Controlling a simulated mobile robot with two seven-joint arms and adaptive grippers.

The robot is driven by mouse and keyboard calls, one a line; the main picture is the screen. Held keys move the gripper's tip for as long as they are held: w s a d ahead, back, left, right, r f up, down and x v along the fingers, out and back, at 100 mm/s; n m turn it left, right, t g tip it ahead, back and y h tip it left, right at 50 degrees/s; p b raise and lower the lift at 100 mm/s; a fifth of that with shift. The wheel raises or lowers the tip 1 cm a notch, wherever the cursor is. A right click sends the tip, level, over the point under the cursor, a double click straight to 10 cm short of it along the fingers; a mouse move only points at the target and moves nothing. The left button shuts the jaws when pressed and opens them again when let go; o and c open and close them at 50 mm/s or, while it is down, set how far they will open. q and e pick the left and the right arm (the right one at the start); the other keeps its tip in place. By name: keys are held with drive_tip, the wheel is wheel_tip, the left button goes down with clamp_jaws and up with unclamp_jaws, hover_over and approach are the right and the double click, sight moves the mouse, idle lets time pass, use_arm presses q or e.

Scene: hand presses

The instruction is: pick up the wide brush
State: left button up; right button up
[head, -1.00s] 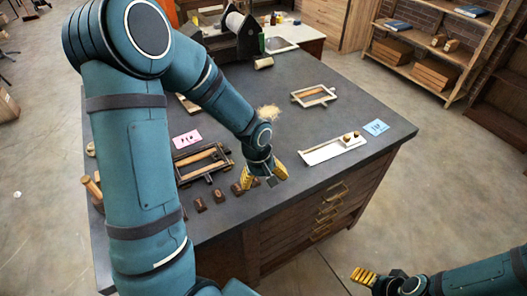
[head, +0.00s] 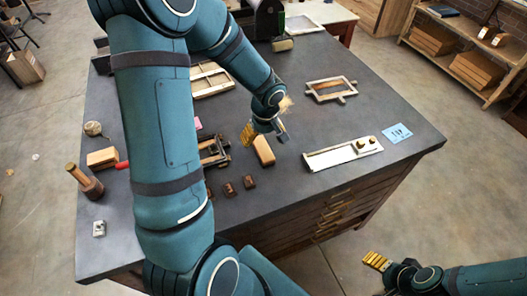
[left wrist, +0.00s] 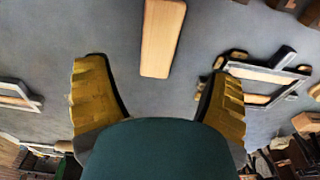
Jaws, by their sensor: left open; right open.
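The wide brush shows in the head view only as a tuft of pale tan bristles (head: 287,103) on the table. The rest of it is hidden behind my left wrist, and I cannot make it out in the left wrist view. My left gripper (head: 264,132) is open and empty, fingers pointing down, just nearer to me than the bristles. In the left wrist view its yellow fingers (left wrist: 160,95) are spread apart. A pale wooden block (head: 264,150) lies just in front of it; the left wrist view shows this block too (left wrist: 160,38). My right gripper (head: 376,261) is open and empty, off the table's front.
A wooden frame (head: 318,96) and a white tray (head: 325,160) lie to the right, with a blue card (head: 398,132) at the corner. A dark press (head: 213,160) and several small brown blocks (head: 230,188) lie left. Bare tabletop separates the bristles from the frame.

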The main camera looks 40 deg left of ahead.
sight(263, 149)
use_arm(q)
drive_tip(key=f, duration=0.3)
drive_tip(key=shift+w+a, duration=0.15)
drive_tip(key=shift+w, duration=0.1)
drive_tip(key=shift+a+f, duration=0.2)
drive_tip(key=shift+f, duration=2.5)
drive_tip(key=c, duration=1.3)
